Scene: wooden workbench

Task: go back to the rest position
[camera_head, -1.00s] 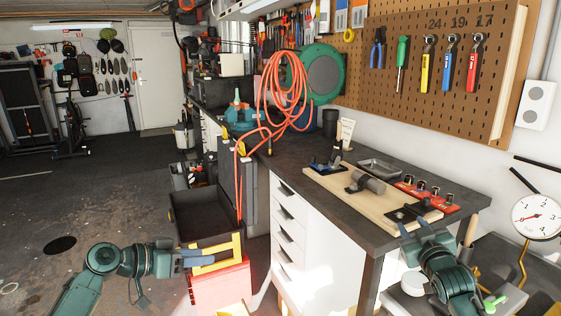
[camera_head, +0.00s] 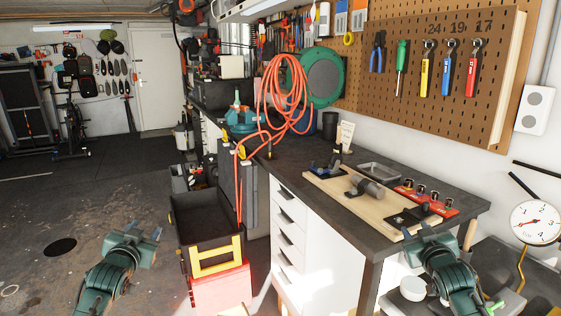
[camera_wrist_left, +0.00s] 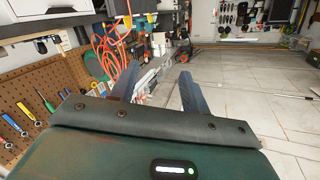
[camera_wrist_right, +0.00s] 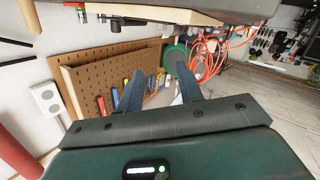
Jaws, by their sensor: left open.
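My left gripper (camera_head: 143,231) is at the lower left of the head view, over the garage floor. It is empty and apart from the black open box with the yellow handle. Its two fingers stand apart in the left wrist view (camera_wrist_left: 158,84). My right gripper (camera_head: 414,227) is at the lower right of the head view, by the workbench's near corner. Its fingers are spread with nothing between them in the right wrist view (camera_wrist_right: 160,75).
The black box (camera_head: 186,227) with its yellow handle (camera_head: 216,257) is above a red box (camera_head: 222,290). The workbench (camera_head: 453,192) carries a wooden board (camera_head: 330,186) with tools. A gauge (camera_head: 535,222) is at far right. Open floor (camera_head: 60,205) lies left.

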